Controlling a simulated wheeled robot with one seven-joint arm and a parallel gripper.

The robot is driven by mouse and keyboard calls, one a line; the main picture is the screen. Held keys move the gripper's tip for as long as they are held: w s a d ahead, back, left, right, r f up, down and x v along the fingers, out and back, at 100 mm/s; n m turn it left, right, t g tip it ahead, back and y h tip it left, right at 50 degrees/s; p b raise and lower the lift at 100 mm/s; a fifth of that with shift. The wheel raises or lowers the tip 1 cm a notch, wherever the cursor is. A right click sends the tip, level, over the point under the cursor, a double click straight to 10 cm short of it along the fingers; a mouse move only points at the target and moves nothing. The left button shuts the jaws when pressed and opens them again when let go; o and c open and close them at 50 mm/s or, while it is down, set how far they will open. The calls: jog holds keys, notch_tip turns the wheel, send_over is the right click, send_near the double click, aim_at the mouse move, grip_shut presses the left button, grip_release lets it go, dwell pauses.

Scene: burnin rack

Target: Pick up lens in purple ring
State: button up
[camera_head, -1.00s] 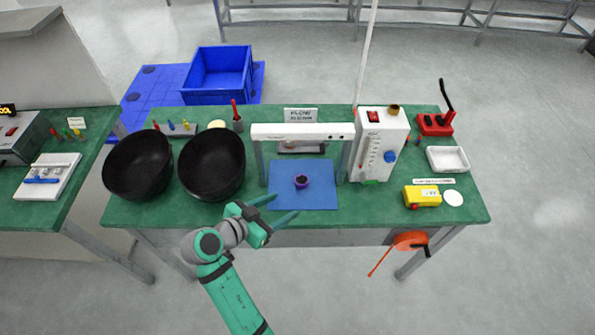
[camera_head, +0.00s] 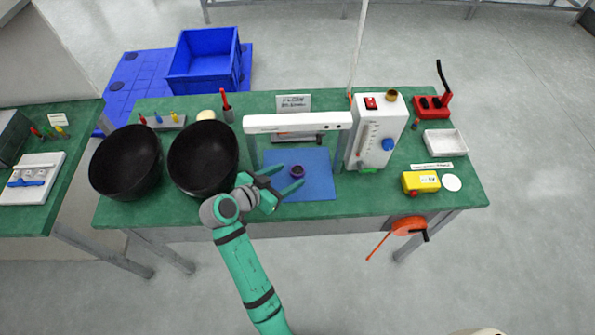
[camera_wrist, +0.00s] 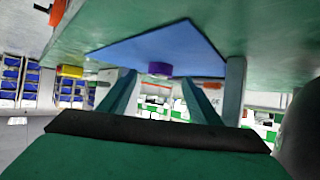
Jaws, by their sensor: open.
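The lens in its purple ring (camera_head: 297,171) is a small dark disc with a purple rim, lying on the blue mat (camera_head: 318,187) below the white arch. In the wrist view the purple ring (camera_wrist: 160,68) sits on the mat, beyond and between my fingers. My gripper (camera_head: 285,178) is open and empty, just left of the ring and apart from it. Its two teal fingers point right, toward the ring. In the wrist view the fingers (camera_wrist: 163,88) stand apart with nothing between them. The lens itself is not clear in the wrist view.
A white arch (camera_head: 298,122) spans the mat, its posts behind the ring. Black bowls (camera_head: 203,160) stand close to my gripper's left. A white flow meter box (camera_head: 376,130) stands right of the arch. A yellow box (camera_head: 420,182) is farther right. The green front strip is clear.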

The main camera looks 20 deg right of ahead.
aim_at(298, 169)
jog(key=shift+x, duration=1.95)
jog(key=shift+r, duration=0.25)
jog(key=c, duration=1.2)
jog(key=shift+r, duration=0.1)
